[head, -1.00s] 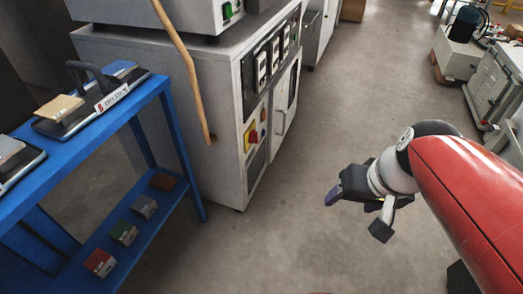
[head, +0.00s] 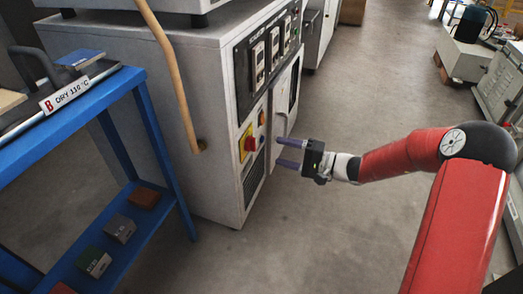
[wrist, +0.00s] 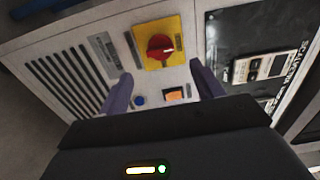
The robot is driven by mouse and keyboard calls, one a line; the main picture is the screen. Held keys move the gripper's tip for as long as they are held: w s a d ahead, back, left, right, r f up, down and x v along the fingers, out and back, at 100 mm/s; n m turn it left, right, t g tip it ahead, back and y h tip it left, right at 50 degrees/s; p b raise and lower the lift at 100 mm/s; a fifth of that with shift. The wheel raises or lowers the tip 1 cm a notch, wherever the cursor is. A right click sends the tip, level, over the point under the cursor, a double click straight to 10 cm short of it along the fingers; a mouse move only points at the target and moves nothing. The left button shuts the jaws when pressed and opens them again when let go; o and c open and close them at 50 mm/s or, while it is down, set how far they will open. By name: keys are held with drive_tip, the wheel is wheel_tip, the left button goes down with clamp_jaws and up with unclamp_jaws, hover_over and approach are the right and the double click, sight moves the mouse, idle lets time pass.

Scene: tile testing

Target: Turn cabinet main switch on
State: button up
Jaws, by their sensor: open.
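The grey cabinet (head: 215,120) stands in the middle left of the head view. Its main switch, a red rotary knob on a yellow plate (head: 241,143), sits on the narrow front side. In the wrist view the red knob (wrist: 160,47) shows near the top centre, with a pale mark on it. My gripper (head: 283,153) is open and empty in front of the cabinet, to the right of the switch. In the wrist view its two purple fingers (wrist: 162,88) are spread, with the knob beyond and between them. The fingers appear apart from the knob.
An orange rocker (wrist: 174,97) and a blue button (wrist: 139,100) sit near the knob, beside vent slots (wrist: 65,80). A black meter panel (head: 262,58) and a door handle (head: 281,125) are close by.

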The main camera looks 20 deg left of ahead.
sight(252, 144)
drive_tip(key=a, duration=0.7)
drive_tip(key=shift+w+a, duration=0.3)
drive_tip(key=shift+w, duration=0.05)
drive_tip(key=c, duration=1)
drive_tip(key=shift+m, duration=0.4)
drive_tip(key=m+p, duration=1)
drive_tip(key=m, duration=0.7)
drive_tip(key=shift+m+p, duration=0.3)
drive_tip(key=shift+p, duration=0.05)
